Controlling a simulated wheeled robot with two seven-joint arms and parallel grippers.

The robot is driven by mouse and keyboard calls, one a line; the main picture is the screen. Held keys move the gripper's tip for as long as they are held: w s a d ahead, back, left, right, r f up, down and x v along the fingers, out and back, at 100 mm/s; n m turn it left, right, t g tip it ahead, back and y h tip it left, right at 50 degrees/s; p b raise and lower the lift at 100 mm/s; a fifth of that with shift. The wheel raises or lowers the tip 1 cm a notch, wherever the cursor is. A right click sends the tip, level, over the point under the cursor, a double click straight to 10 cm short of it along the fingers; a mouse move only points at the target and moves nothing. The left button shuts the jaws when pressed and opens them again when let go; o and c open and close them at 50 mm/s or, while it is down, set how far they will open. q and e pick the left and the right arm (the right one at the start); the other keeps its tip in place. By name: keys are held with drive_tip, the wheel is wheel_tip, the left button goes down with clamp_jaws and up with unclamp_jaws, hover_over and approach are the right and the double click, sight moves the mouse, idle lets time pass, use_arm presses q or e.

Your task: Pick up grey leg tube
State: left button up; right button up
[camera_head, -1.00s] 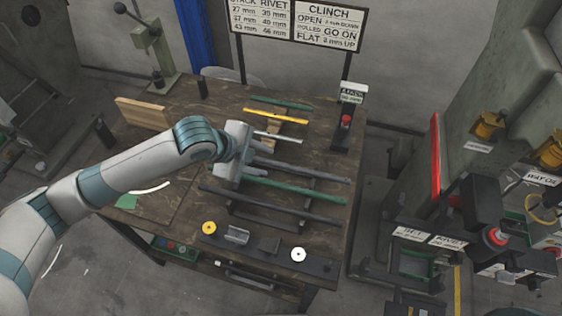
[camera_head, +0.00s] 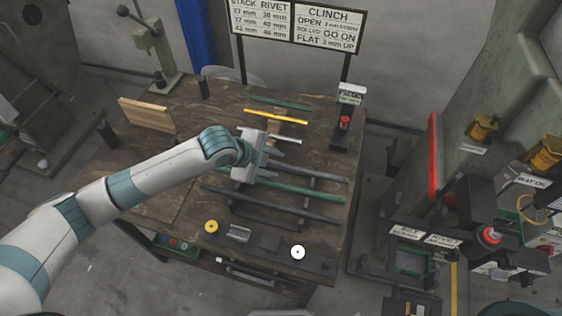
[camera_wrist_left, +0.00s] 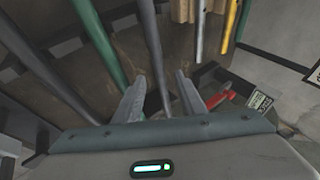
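Several long tubes lie side by side on the brown workbench (camera_head: 190,180). The dark grey leg tube (camera_head: 318,173) is partly hidden under my left gripper (camera_head: 277,148) in the head view. In the left wrist view this grey tube (camera_wrist_left: 153,50) runs between the two spread fingers of the left gripper (camera_wrist_left: 157,88). The fingers look apart from it, one on each side; the exact height above it is hard to tell. A second dark grey tube (camera_head: 285,206) lies nearer the front. My right gripper is not in view.
A green tube (camera_head: 310,188) lies just in front of the grey one. A silver tube (camera_head: 288,139), a yellow tube (camera_head: 275,117) and another green tube (camera_head: 280,103) lie behind. A post with a red button (camera_head: 344,122) stands at the bench's right edge.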

use_arm(q)
drive_tip(key=shift+x, duration=1.05)
clamp_jaws()
